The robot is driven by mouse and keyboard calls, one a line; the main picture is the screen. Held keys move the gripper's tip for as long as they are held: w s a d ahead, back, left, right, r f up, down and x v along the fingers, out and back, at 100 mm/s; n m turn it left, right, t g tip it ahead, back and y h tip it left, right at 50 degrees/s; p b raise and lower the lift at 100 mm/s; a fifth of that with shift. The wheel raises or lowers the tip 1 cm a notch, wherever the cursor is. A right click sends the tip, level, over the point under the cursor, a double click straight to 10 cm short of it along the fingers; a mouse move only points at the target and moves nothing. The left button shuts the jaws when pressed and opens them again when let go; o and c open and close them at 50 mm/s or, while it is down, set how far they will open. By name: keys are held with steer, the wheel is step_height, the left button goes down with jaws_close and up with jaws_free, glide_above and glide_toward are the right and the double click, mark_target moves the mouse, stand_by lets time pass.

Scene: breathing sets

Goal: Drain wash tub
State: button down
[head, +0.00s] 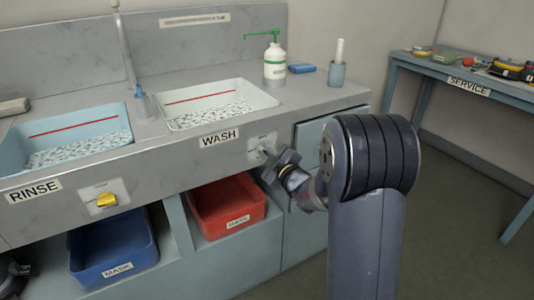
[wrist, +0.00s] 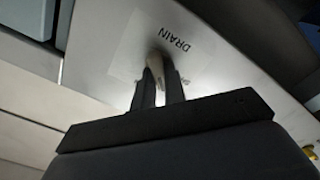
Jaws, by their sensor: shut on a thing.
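The wash tub (head: 190,92) is a white basin at the back centre, with pale speckled contents below a red line. Its drain panel (head: 255,142) is on the counter front, right of the WASH label (head: 218,136). In the wrist view the panel (wrist: 178,22) reads DRAIN, upside down. My gripper (head: 266,153) is at this panel. In the wrist view my gripper (wrist: 158,78) has its two dark fingers shut on a pale drain knob (wrist: 156,63). In the head view the gripper mostly hides the knob, so its turn is hard to tell.
The blue rinse tub (head: 80,127) is at left, with a yellow knob (head: 106,199) on the panel below. A blue bin (head: 115,250) and red bin (head: 228,205) sit under the counter. A soap bottle (head: 274,63) stands behind. The service table (head: 430,66) is at right.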

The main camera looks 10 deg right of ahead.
steer(key=m, duration=0.4)
steer(key=shift+m, duration=0.4)
steer(key=c, duration=1.5)
jaws_free()
steer(key=shift+o, duration=0.2)
steer(key=shift+d, duration=0.1)
steer(key=v, duration=1)
steer(key=shift+s+p, duration=0.35)
steer(key=shift+s, duration=0.05)
steer(key=shift+w+r, duration=0.1)
